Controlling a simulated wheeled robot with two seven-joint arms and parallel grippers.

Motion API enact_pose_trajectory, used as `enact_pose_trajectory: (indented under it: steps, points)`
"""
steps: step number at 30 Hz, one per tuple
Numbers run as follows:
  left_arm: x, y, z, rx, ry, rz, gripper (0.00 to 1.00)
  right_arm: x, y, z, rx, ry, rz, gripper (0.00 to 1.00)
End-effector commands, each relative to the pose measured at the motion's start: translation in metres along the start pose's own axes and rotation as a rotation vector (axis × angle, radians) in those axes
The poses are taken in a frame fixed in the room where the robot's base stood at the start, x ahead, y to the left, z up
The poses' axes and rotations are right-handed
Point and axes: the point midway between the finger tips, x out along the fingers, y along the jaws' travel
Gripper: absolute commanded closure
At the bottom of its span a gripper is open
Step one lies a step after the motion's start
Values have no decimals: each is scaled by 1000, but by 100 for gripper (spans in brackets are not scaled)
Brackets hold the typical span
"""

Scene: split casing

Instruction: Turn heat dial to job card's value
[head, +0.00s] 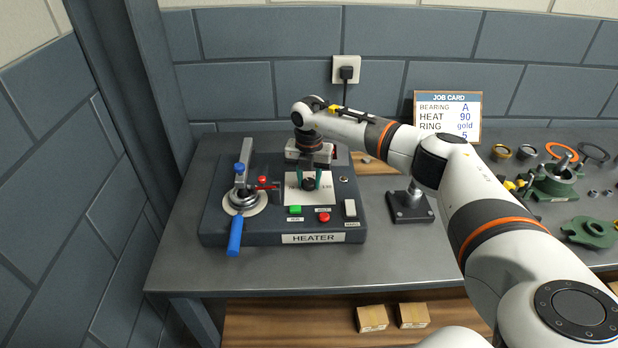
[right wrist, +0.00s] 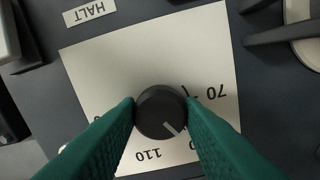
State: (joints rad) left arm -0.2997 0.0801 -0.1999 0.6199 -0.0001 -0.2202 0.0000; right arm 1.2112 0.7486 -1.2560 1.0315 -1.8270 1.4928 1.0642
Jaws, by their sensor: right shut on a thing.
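The heater (head: 285,226) stands on the left of the bench. Its black dial (right wrist: 158,112) sits on a white scale plate (right wrist: 100,80). My right gripper (right wrist: 160,108) is shut on the dial, one green finger on each side; it also shows in the head view (head: 310,180). The dial's pale pointer line aims down and right in the right wrist view, between 110 and 70, close to a number mostly hidden by the right finger, of which only a 0 shows. The job card (head: 447,118) reads bearing A, heat 90, ring gold. My left gripper is not in view.
A green button (head: 295,210), a red button (head: 324,216) and a white switch (head: 350,208) are near the dial. A blue-handled lever (head: 235,236) is at the heater's left. A post on a dark base (head: 410,207) and green casing parts (head: 555,180) stand to the right.

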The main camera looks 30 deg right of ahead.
Motion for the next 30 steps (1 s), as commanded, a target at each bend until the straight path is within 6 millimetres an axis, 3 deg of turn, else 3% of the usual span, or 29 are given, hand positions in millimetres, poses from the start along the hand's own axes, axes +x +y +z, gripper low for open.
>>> enact_pose_trajectory:
  steps: [1,4,16,30]
  points:
    - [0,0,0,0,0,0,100,-3,0,-2,2,7,-5,61]
    - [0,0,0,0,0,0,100,-2,0,-2,1,5,-4,45]
    - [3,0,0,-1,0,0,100,-8,-1,-1,0,4,-4,44]
    - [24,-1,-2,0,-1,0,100,-98,0,-2,1,6,-6,44]
